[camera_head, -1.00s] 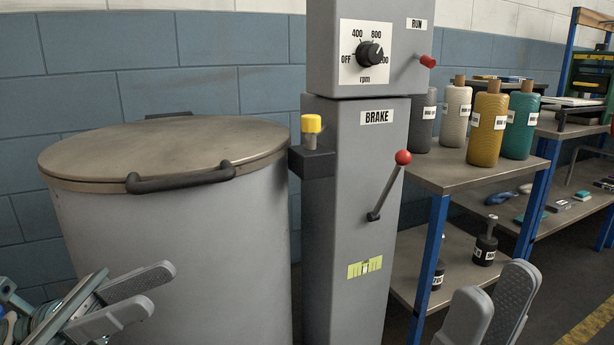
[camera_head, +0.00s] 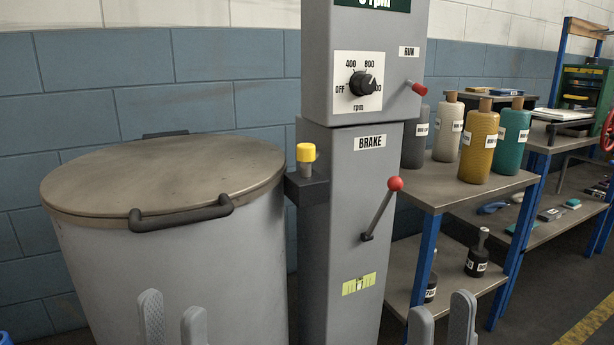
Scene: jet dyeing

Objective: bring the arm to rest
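My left gripper (camera_head: 172,322) is at the bottom edge in front of the grey drum. Its two grey fingers stand upright and apart, with nothing between them. My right gripper (camera_head: 441,326) is at the bottom edge, right of the grey control column. Its fingers are also upright and apart, with nothing seen between them. Both grippers show only their finger ends; the arms are out of the picture.
The drum (camera_head: 185,270) has a closed lid (camera_head: 170,178) with a black handle (camera_head: 180,212). The control column (camera_head: 345,225) carries a red-knobbed brake lever (camera_head: 382,208), a dial (camera_head: 362,83) and a yellow-capped part (camera_head: 306,153). A shelf table (camera_head: 430,184) with several bottles stands right.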

